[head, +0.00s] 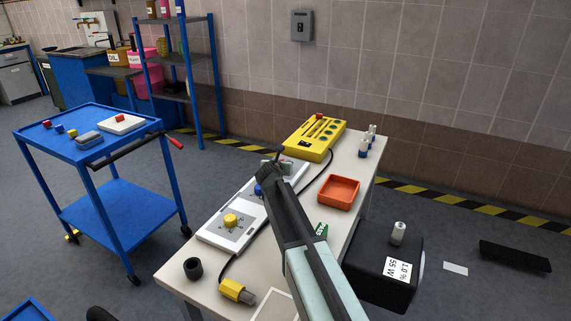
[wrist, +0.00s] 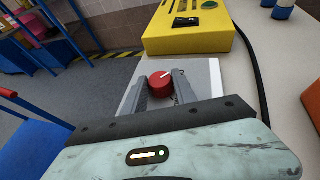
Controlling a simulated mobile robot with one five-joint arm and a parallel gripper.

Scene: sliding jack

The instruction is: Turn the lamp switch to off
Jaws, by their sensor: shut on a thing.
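A round red knob (wrist: 160,82) with a white pointer mark sits on a pale panel (wrist: 212,72) in the wrist view. My gripper (wrist: 161,88) has one finger on each side of the knob and is shut on it. The pointer slants up to the right. Lettering beside the right finger is mostly hidden. In the head view my gripper (head: 272,167) is over the far pale panel (head: 296,167) and hides the red knob. I cannot read which knob is labelled as the lamp switch.
On the bench, a blue knob (head: 258,190) and a yellow knob (head: 231,220) lie nearer. A yellow control box (head: 315,136) stands just beyond my gripper. An orange tray (head: 339,191) is to the right. A black cable (wrist: 248,60) runs beside the yellow box.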

